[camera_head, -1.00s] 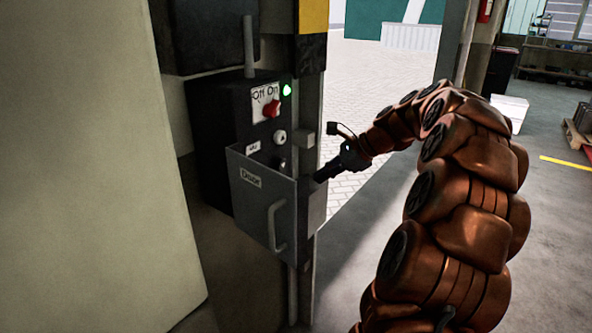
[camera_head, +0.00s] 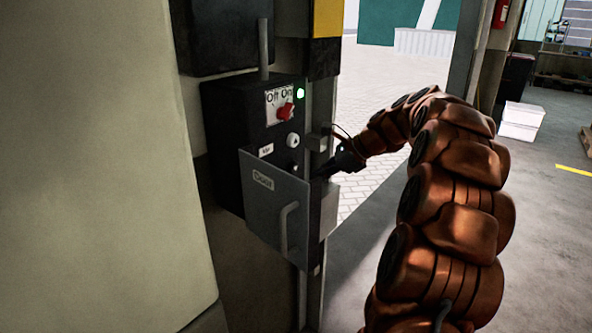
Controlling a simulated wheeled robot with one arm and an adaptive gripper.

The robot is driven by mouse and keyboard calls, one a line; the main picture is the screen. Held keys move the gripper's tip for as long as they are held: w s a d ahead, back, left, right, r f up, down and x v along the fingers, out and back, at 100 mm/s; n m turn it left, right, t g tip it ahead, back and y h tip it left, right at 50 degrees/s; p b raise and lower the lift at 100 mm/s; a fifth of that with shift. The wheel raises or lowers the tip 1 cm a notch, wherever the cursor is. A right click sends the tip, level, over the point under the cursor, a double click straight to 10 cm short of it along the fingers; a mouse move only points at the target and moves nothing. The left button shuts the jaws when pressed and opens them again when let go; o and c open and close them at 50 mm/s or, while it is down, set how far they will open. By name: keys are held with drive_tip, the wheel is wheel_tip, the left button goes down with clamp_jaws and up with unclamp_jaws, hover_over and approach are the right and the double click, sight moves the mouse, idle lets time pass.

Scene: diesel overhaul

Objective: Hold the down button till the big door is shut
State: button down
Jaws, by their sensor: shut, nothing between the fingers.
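A black control box (camera_head: 225,135) is mounted at the left of the doorway. It has a red switch (camera_head: 285,111) marked Off/On, a lit green lamp (camera_head: 300,93) and a pale button with an arrow (camera_head: 292,140). A dark button (camera_head: 294,168) sits lower and is partly hidden by a grey hinged cover (camera_head: 270,205) standing open. My gripper (camera_head: 328,168) is shut and empty at the right side of the box, its tips close to the cover's inner side. I cannot tell whether they touch a button. The doorway (camera_head: 385,100) shows open; the door itself is not clearly seen.
A post with a yellow band (camera_head: 327,18) stands at the doorway's left edge, beside my gripper. Light paving (camera_head: 370,110) shows outside. White boxes (camera_head: 521,120) stand on the floor at right, and a red extinguisher (camera_head: 501,14) hangs at upper right.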

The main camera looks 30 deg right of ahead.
sight(293, 167)
drive_tip(key=shift+w+a+p, duration=0.3)
drive_tip(key=shift+w+p, duration=0.15)
drive_tip(key=shift+w, duration=0.4)
drive_tip(key=shift+w+a+p, duration=0.3)
drive_tip(key=shift+w+p, duration=0.15)
drive_tip(key=shift+w, duration=0.4)
drive_tip(key=shift+w+a+r+p, duration=0.15)
drive_tip(key=shift+w+p, duration=0.15)
drive_tip(key=shift+p, duration=0.2)
